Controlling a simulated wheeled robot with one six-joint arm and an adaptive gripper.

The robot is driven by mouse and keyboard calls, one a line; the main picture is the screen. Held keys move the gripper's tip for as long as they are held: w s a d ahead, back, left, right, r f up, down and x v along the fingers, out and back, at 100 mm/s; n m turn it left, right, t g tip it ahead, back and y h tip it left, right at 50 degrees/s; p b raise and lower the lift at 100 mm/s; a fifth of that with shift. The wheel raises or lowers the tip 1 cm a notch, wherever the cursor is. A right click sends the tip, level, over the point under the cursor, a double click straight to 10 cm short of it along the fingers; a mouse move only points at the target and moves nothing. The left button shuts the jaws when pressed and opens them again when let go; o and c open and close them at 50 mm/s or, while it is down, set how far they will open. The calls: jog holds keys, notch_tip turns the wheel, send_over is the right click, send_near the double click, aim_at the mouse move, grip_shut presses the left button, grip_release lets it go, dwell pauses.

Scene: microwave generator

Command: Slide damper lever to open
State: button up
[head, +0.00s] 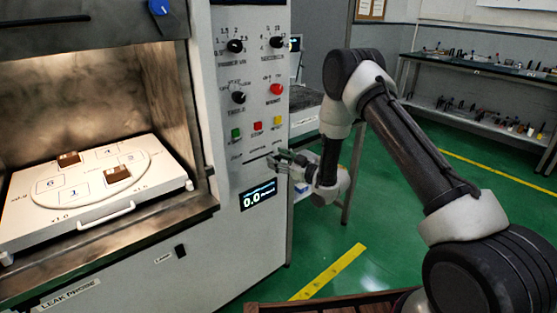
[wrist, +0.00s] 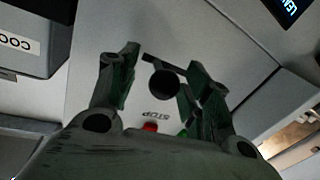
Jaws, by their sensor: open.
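The damper lever shows in the wrist view as a round black knob (wrist: 163,84) standing out from the panel, with a dark slot edge beside it. My gripper (wrist: 162,64) is open, with one finger on each side of the knob. I see no clear contact between the fingers and the knob. In the head view my gripper (head: 277,161) is at the right part of the panel, below the row of buttons and above the display. There its fingers cover the lever, and the small slot labels are too blurred to read.
The control panel (head: 225,75) carries a green button (head: 236,134), a red stop button (head: 257,126), a yellow button (head: 278,120), a red mushroom button (head: 275,89) and several black knobs. The display (head: 258,194) reads 0.0. The open chamber holds a white tray (head: 105,210). Green floor lies clear to the right.

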jog(key=v, duration=1.2)
jog(key=shift+w, duration=0.1)
